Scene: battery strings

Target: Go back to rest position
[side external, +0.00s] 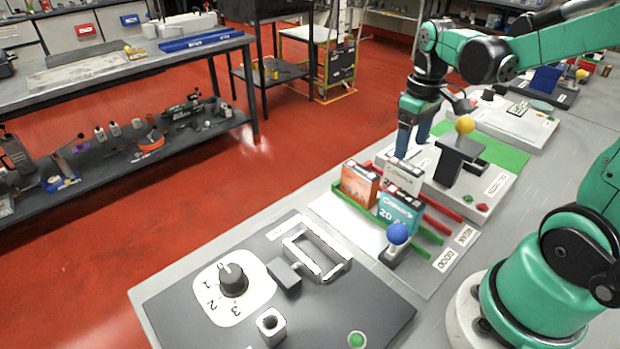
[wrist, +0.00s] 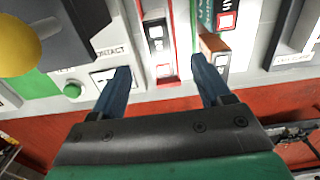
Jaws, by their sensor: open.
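My gripper (side external: 412,135) is open, with two blue fingers pointing down, beside the yellow-knobbed device. In the wrist view its fingers (wrist: 160,68) are apart with nothing held between them. Just below and in front of the fingers in the side view stands a white and red battery (side external: 404,176). An orange battery (side external: 359,186) and a teal battery (side external: 399,212) stand near it among green and red rails. In the wrist view a battery top (wrist: 156,38) shows beyond the gap between the fingers. Whether a finger touches anything is unclear.
A yellow ball knob (side external: 465,125) rises close to my gripper, also in the wrist view (wrist: 18,45). A blue ball lever (side external: 397,234) stands in front of the batteries. A grey panel with a dial (side external: 233,280) and handle lies nearer. Red floor is beyond the table.

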